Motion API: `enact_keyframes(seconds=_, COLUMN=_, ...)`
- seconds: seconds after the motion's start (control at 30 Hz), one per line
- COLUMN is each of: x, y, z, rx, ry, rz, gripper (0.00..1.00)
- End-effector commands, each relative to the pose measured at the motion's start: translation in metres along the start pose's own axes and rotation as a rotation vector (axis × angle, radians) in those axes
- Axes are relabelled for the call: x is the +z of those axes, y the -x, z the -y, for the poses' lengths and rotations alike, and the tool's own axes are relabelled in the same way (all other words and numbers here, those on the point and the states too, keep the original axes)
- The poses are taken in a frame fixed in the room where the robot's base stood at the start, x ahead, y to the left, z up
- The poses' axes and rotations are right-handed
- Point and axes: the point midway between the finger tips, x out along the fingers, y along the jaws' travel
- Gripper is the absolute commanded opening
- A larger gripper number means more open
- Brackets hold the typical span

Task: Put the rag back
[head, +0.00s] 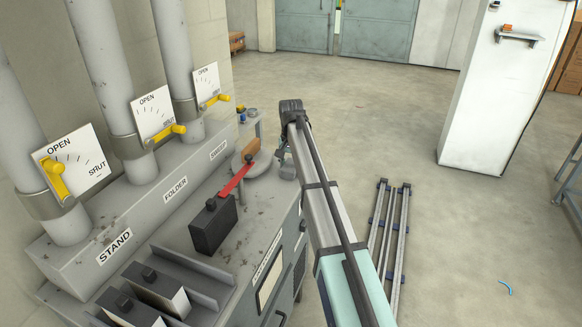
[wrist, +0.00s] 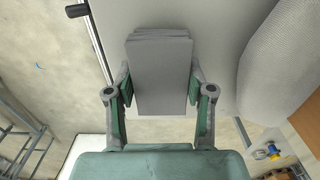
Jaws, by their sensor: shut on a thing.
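A grey folded rag (wrist: 160,75), with layered edges at its far end, is between the two green-padded fingers of my gripper (wrist: 160,88) in the wrist view. The fingers press on its left and right sides. In the head view my gripper (head: 288,167) hangs at the far right end of the grey machine bench (head: 262,212), next to a rounded grey part with a wooden handle (head: 251,148). The rag is too small to make out clearly in the head view.
Yellow valve handles (head: 172,131) line the pipes at left. A white cabinet (head: 490,90) stands at right, and metal rails (head: 390,225) lie on the floor. Open floor lies beyond.

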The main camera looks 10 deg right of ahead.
Motion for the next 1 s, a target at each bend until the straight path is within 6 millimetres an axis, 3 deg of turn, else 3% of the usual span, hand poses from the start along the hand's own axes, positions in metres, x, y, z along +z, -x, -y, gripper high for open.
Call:
enact_keyframes(seconds=0.03, x=0.000, y=-0.001, z=0.000, rx=0.000, ry=0.000, rz=0.000, gripper=0.09)
enact_keyframes(seconds=0.07, x=0.000, y=-0.001, z=0.000, rx=0.000, ry=0.000, rz=0.000, gripper=0.60)
enact_keyframes(seconds=0.1, x=0.000, y=-0.001, z=0.000, rx=0.000, ry=0.000, rz=0.000, gripper=0.74)
enact_keyframes(seconds=0.13, x=0.000, y=-0.001, z=0.000, rx=0.000, ry=0.000, rz=0.000, gripper=0.78)
enact_keyframes(seconds=0.57, x=-0.001, y=0.005, z=0.000, rx=-0.001, ry=0.000, rz=-0.001, gripper=0.78)
enact_keyframes(seconds=0.77, x=-0.001, y=0.031, z=0.001, rx=-0.002, ry=0.000, rz=-0.003, gripper=0.78)
enact_keyframes(seconds=1.0, x=-0.002, y=0.078, z=0.001, rx=-0.002, ry=0.000, rz=-0.003, gripper=0.78)
